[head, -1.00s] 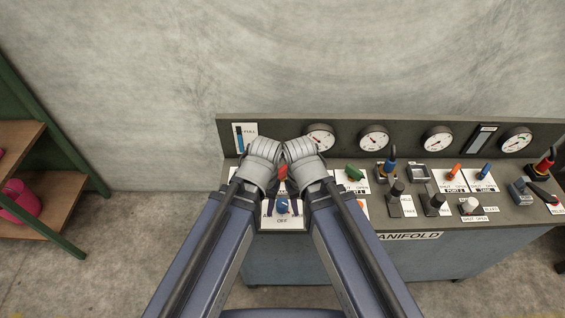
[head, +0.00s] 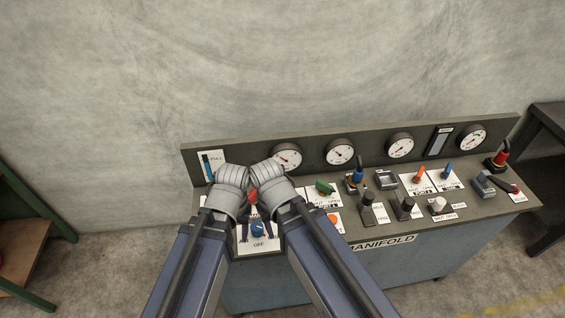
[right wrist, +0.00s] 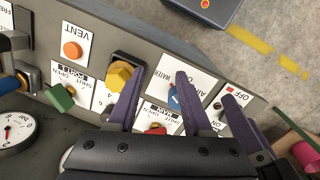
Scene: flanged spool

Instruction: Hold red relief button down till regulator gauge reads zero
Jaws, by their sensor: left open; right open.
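Near the right end of the panel in the head view is a small red button (head: 517,191) by a dark part; its label is too small to read. Round white gauges (head: 287,156) line the back panel; which is the regulator's, and the needle readings, I cannot tell. My left gripper (head: 231,187) is over the panel's left end, its fingers mostly hidden. My right gripper (right wrist: 158,82) shows in the right wrist view, its purple fingers open. A blue knob (right wrist: 174,98) shows between them; whether they touch it I cannot tell. Neither gripper is near the red button.
The grey panel (head: 392,227) carries several coloured levers and knobs. An orange VENT button (right wrist: 72,50) and a yellow knob (right wrist: 119,75) lie beside my right gripper. A green-framed shelf (head: 22,255) stands left, a dark table (head: 548,150) right. A wall closes the back.

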